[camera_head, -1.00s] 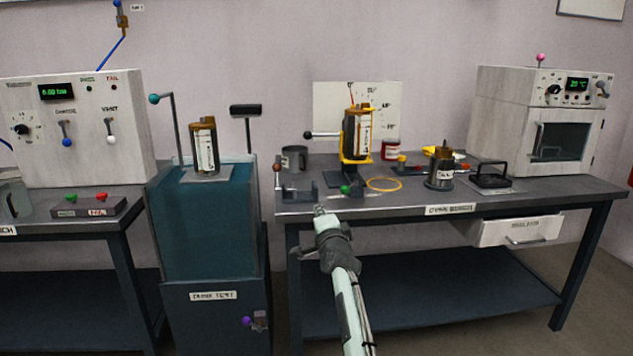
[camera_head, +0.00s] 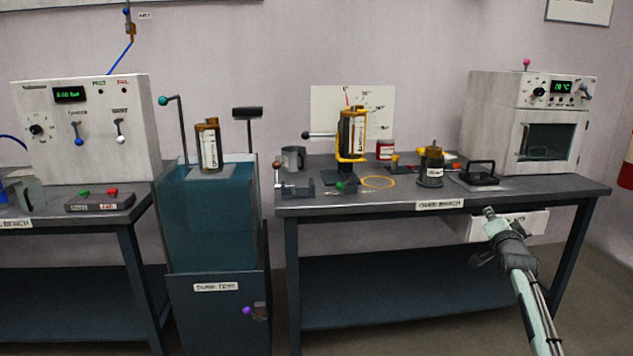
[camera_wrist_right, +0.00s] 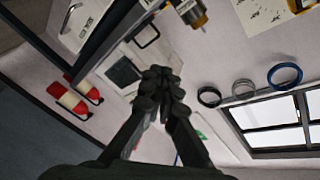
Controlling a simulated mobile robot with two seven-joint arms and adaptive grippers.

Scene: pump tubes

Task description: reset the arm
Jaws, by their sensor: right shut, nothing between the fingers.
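My right arm rises from the lower right of the head view. Its gripper (camera_head: 489,213) is in front of the right bench, before the white drawer below the bench top. In the right wrist view the two dark fingers (camera_wrist_right: 160,82) meet at their tips, shut and empty. The gripper appears clear of the bench, touching nothing that I can make out. My left arm and gripper are not in view.
The right bench (camera_head: 390,205) holds a yellow-framed canister (camera_head: 351,134), a dark pot (camera_head: 431,165) and a white oven (camera_head: 480,120). A teal tank (camera_head: 212,225) stands left of it. The drawer (camera_head: 525,222) is partly behind my arm. Open floor lies at the right.

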